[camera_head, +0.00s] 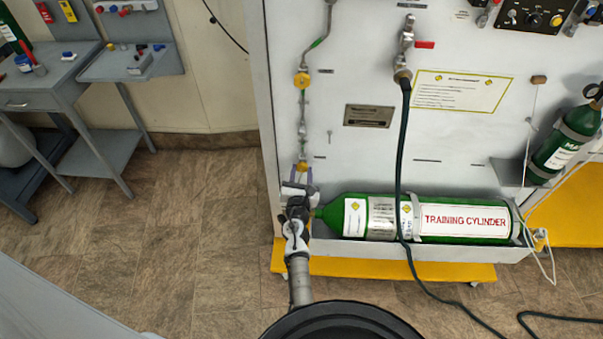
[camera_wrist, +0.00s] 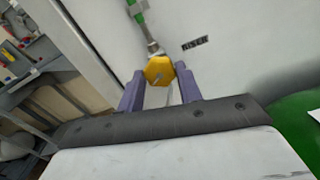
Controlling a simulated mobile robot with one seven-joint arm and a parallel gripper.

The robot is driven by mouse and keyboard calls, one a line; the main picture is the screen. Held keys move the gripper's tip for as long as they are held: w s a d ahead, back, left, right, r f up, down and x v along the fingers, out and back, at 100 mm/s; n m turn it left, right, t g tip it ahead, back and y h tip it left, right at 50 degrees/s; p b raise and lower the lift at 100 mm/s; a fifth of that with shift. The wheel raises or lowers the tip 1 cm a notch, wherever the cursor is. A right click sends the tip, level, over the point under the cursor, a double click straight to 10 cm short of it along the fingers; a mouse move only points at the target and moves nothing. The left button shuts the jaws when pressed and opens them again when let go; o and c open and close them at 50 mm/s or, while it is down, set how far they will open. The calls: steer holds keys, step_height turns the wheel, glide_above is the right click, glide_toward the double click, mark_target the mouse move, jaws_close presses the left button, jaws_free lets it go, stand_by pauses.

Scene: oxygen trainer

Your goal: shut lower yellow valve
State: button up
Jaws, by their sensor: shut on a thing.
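The lower yellow valve (camera_head: 302,166) is a small yellow knob low on the pipe at the panel's left side. In the wrist view the yellow knob (camera_wrist: 158,70) sits between the tips of the two purple fingers. My gripper (camera_head: 297,180) reaches up to it from below, and it also shows in the wrist view (camera_wrist: 159,82). It is shut on the knob. The knob's lower side is partly hidden by the fingers in the head view. A second yellow valve (camera_head: 302,81) sits higher on the same pipe.
A green training cylinder (camera_head: 375,218) lies just right of my gripper on the panel's shelf. A dark hose (camera_head: 402,160) hangs across it. A "RISER" label (camera_wrist: 195,44) is beside the pipe. Grey workbenches (camera_head: 75,85) stand at the left, with open floor between.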

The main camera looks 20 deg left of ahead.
steer(key=shift+m, duration=0.3)
steer(key=m+b, duration=0.2)
steer(key=m, duration=0.2)
steer(key=shift+m, duration=0.3)
steer(key=m+b, duration=0.2)
steer(key=m, duration=0.3)
steer(key=shift+r+m, duration=0.1)
steer(key=shift+m, duration=0.3)
steer(key=o, duration=1)
steer(key=shift+s, duration=0.15)
